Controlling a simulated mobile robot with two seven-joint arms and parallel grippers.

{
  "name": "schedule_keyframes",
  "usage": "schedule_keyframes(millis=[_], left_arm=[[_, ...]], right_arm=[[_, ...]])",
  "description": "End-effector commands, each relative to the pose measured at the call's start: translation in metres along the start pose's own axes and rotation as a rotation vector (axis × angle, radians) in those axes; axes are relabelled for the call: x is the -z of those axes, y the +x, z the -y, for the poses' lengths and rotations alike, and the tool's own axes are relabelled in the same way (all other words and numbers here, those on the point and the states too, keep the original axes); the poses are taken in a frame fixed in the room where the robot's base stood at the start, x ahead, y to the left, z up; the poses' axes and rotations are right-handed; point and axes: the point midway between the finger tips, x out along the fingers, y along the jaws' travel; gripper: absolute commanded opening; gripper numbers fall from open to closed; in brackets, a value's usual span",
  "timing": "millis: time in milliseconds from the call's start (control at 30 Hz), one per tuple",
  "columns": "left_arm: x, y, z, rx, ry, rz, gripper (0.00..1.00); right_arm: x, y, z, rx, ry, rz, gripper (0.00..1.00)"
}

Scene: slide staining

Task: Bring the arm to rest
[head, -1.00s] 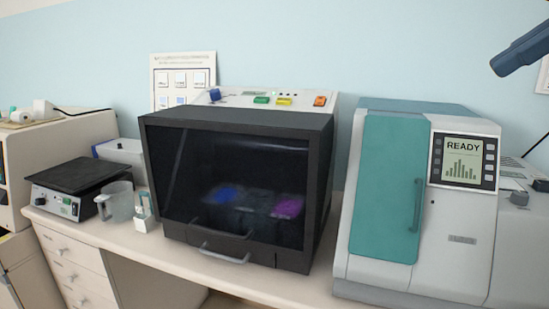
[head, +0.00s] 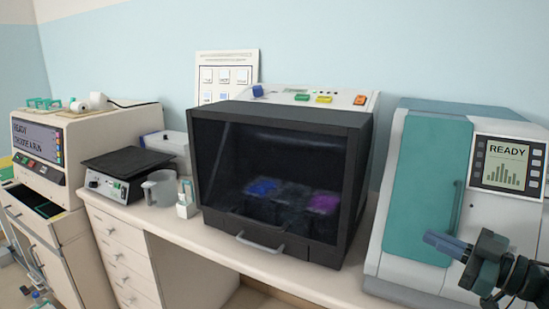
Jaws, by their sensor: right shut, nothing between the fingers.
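My right gripper (head: 445,245) is at the lower right, in front of the machine with the teal door. Its fingers are shut with nothing between them, and they point left. Whether it touches the machine I cannot tell, but it appears in front of it. My left gripper is not in view.
A dark staining cabinet (head: 282,115) with a closed glass front stands mid-bench, holding blue and purple trays. The teal-doored machine (head: 420,185) reads READY. A hot plate (head: 128,165), a grey jug (head: 160,188) and another machine (head: 95,150) stand left. The bench front edge (head: 250,262) is clear.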

Motion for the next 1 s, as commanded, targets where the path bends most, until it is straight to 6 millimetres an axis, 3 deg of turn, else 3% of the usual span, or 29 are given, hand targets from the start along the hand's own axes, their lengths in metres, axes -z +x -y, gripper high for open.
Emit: schedule_keyframes(millis=[33, 200, 300, 400, 500, 600, 700, 800, 1000], left_arm=[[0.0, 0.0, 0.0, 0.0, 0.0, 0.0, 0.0], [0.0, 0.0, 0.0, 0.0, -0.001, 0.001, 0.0], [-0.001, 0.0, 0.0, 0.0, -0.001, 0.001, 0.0], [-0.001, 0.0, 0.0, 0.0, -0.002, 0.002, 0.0], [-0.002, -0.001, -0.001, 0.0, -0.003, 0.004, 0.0], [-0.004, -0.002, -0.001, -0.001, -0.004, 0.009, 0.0], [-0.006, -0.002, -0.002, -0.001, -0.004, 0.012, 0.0], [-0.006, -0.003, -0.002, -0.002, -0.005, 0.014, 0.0], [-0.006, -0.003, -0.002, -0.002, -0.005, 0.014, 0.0]], right_arm=[[-0.036, 0.0, 0.02, -0.067, 0.054, 0.008, 0.0], [-0.138, -0.011, 0.093, -0.272, 0.161, 0.149, 0.0], [-0.186, -0.021, 0.151, -0.352, 0.23, 0.281, 0.0], [-0.222, -0.032, 0.214, -0.391, 0.296, 0.429, 0.0], [-0.242, -0.041, 0.271, -0.393, 0.357, 0.561, 0.0], [-0.251, -0.046, 0.315, -0.375, 0.403, 0.657, 0.0], [-0.254, -0.048, 0.342, -0.354, 0.428, 0.714, 0.0], [-0.254, -0.049, 0.352, -0.343, 0.437, 0.736, 0.0], [-0.254, -0.049, 0.352, -0.343, 0.437, 0.736, 0.0]])
